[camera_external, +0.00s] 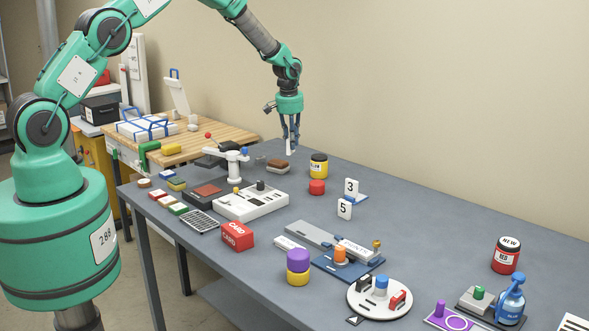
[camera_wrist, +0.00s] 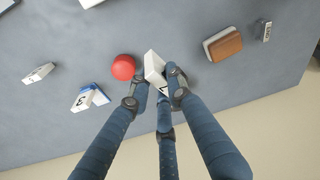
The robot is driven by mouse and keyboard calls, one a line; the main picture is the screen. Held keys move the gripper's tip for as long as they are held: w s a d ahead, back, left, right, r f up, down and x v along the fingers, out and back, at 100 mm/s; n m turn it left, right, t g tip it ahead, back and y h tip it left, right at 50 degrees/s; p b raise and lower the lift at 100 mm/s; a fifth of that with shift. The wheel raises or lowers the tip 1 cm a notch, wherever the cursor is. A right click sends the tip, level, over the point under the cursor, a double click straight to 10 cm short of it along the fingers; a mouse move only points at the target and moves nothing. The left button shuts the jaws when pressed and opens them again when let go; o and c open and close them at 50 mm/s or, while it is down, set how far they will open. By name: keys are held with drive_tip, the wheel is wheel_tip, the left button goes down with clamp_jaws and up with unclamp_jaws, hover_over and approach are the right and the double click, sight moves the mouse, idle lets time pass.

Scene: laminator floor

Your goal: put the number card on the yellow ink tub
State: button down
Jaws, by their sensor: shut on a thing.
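My gripper (camera_external: 290,146) points down above the back of the grey table, shut on a white number card (camera_external: 289,152). In the wrist view my gripper (camera_wrist: 162,82) has the card (camera_wrist: 154,66) tilted between its fingertips, with part of a dark mark showing; the number cannot be read. The yellow ink tub (camera_external: 319,169), with a black lid and yellow body, stands upright on the table, right of and lower in the picture than the card, apart from it. I cannot make out the tub in the wrist view, where the fingers cover the middle.
A red round piece (camera_external: 317,187) stands just in front of the tub. Cards marked 3 (camera_external: 351,187) and 5 (camera_external: 344,208) stand to the right. A brown-and-white block (camera_external: 278,166) lies left of the tub. A white-armed device (camera_external: 234,163) is further left.

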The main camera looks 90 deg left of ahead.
drive_tip(key=shift+w+a, duration=0.1)
drive_tip(key=shift+a, duration=0.05)
drive_tip(key=shift+w+a+f+p, duration=0.25)
drive_tip(key=shift+w+a+p, duration=0.05)
drive_tip(key=shift+w+a, duration=1.55)
drive_tip(key=shift+w+a+f+p, duration=0.2)
drive_tip(key=shift+w+a+p, duration=0.05)
drive_tip(key=shift+w+a, duration=1.6)
drive_tip(key=shift+w+a+f+p, duration=0.25)
drive_tip(key=shift+w+a+p, duration=0.05)
drive_tip(key=shift+w+a, duration=1.55)
drive_tip(key=shift+f, duration=0.15)
drive_tip(key=shift+f+p, duration=0.35)
drive_tip(key=shift+f, duration=1.3)
drive_tip(key=shift+f, duration=0.1)
drive_tip(key=c, duration=1.6)
unclamp_jaws()
